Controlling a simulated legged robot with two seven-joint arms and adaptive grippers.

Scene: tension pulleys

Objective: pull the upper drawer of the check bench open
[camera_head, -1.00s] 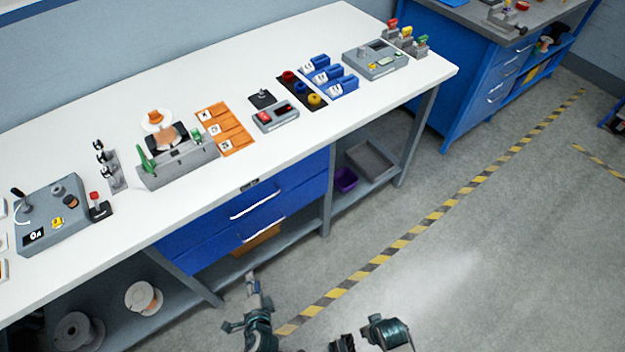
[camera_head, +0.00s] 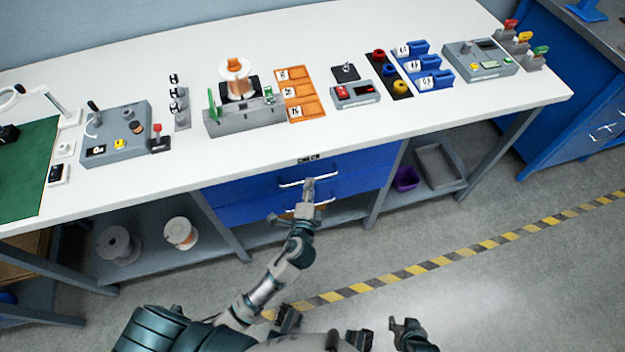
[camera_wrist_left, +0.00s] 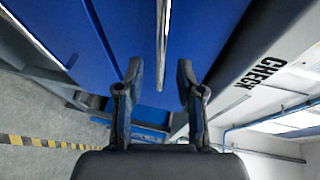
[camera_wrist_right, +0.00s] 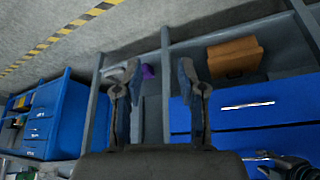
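The check bench (camera_head: 420,125) has a white top and two blue drawers beneath. The upper drawer (camera_head: 355,172) looks closed, its face below the top's edge. Its silver handle (camera_head: 290,184) shows in the head view and as an upright bar (camera_wrist_left: 162,35) in the left wrist view. My left gripper (camera_head: 309,184) is at this handle, open, with the bar lined up between its fingers (camera_wrist_left: 160,78); contact is not clear. My right gripper (camera_wrist_right: 160,72) is open and empty, low and away from the bench; it faces the bench underside and drawers from a distance.
The lower drawer (camera_head: 240,213) has its own handle just below. A shelf under the bench holds spools (camera_head: 181,233), a purple bin (camera_head: 406,178) and a grey tray (camera_head: 440,165). Bench legs flank the drawers. Floor in front is clear, with a striped line (camera_head: 440,261).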

